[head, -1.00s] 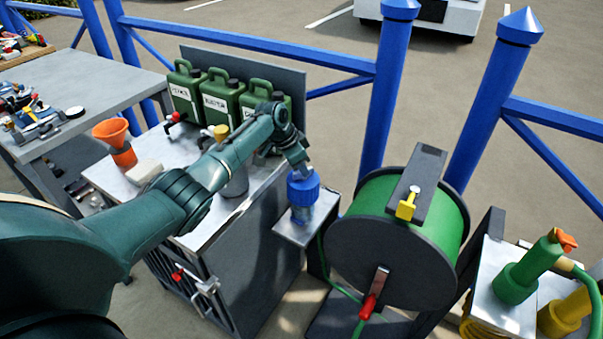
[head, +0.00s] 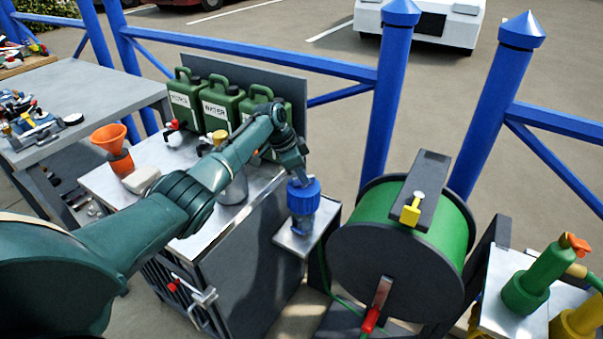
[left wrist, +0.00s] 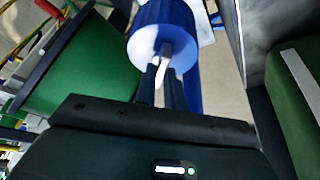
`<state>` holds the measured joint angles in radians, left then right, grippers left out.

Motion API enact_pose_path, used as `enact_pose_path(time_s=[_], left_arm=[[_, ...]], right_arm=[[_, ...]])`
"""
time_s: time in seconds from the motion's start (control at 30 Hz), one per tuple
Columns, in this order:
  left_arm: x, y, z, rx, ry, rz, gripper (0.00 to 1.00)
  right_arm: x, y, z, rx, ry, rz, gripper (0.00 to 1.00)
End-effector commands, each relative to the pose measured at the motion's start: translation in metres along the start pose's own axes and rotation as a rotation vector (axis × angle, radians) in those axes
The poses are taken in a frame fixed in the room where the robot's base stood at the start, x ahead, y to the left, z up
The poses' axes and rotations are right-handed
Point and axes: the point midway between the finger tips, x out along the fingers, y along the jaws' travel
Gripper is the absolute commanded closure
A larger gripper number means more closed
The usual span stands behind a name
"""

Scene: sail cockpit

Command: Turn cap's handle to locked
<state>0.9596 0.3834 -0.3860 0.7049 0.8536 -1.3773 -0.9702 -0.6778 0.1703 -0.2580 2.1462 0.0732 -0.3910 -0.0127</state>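The blue ribbed cap (head: 304,196) stands upright on a small metal shelf (head: 293,241) at the side of the cabinet. In the left wrist view the cap (left wrist: 165,18) shows a pale end face with a slim light-grey handle (left wrist: 164,50) sticking out. My left gripper (head: 299,179) is right above the cap. In the left wrist view its two dark fingers (left wrist: 163,72) sit on either side of the handle and look shut on it. The fingers hide part of the handle. My right gripper is not in view.
A green hose reel (head: 405,240) with a yellow knob (head: 411,213) stands close right of the cap. Green jerrycans (head: 221,105) and an orange funnel (head: 109,140) stand on the cabinet top. A blue fence (head: 381,110) runs behind.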

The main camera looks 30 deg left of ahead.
Motion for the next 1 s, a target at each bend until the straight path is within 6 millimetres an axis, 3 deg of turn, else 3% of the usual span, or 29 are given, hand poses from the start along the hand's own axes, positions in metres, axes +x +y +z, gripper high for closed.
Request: enact_pose_path(time_s=[0.27,0.57,0.77,1.0], left_arm=[[0.000,0.000,0.000,0.000,0.000,0.000,0.68],[-0.004,0.000,-0.001,0.000,0.001,-0.001,0.68],[-0.035,-0.001,0.000,0.001,0.002,-0.004,0.68],[-0.089,-0.001,0.000,0.001,0.001,-0.005,0.68]], right_arm=[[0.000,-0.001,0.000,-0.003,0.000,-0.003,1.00],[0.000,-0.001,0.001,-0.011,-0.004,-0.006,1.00],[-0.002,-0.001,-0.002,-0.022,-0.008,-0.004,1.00],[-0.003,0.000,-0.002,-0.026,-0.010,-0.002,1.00]])
